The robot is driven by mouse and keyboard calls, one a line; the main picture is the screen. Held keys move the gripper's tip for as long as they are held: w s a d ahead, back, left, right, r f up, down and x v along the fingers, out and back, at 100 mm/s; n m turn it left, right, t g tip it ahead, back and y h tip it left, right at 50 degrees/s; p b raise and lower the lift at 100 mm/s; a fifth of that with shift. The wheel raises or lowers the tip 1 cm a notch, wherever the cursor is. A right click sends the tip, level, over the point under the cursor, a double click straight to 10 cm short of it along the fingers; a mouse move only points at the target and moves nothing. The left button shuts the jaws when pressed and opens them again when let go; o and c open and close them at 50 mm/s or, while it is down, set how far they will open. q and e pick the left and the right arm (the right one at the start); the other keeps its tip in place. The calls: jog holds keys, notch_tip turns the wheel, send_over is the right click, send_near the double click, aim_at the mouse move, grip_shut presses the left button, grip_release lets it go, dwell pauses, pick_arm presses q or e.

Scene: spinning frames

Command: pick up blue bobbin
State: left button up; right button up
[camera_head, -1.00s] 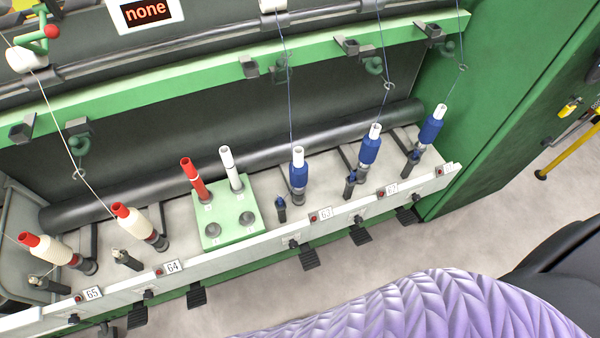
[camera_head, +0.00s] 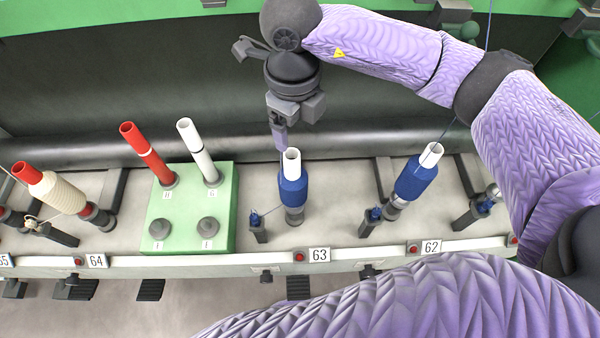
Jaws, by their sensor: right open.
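A blue bobbin (camera_head: 293,190) with a white tube top stands upright on its spindle above the 63 label. A second blue bobbin (camera_head: 414,180) leans slightly to the right above the 62 label. My right gripper (camera_head: 280,135) hangs over the first blue bobbin, its fingers pointing down near the white top. It is open and holds nothing. I cannot tell whether it touches the tube. My left gripper is not in view.
A green block (camera_head: 190,228) with pegs holds a red tube (camera_head: 147,153) and a white tube (camera_head: 197,150); its two front pegs are bare. A cream bobbin with a red top (camera_head: 55,190) stands at the left. A dark roller (camera_head: 90,151) runs behind the spindles.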

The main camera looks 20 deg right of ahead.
aim_at(291, 154)
jog(key=f, duration=0.3)
jog(key=shift+s+a+f+b, duration=0.1)
jog(key=shift+a+f+b, duration=0.05)
jog(key=shift+a+b, duration=0.15)
jog(key=f, duration=0.2)
jog(key=f+b, duration=0.1)
jog(key=f, duration=0.3)
jog(key=shift+w+a, duration=0.1)
jog(key=shift+w, duration=0.15)
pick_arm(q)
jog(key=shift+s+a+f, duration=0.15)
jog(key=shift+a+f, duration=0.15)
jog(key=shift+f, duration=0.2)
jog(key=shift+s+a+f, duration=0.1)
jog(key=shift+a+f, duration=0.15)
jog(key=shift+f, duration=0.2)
pick_arm(e)
jog(key=shift+r, duration=0.15)
grip_shut()
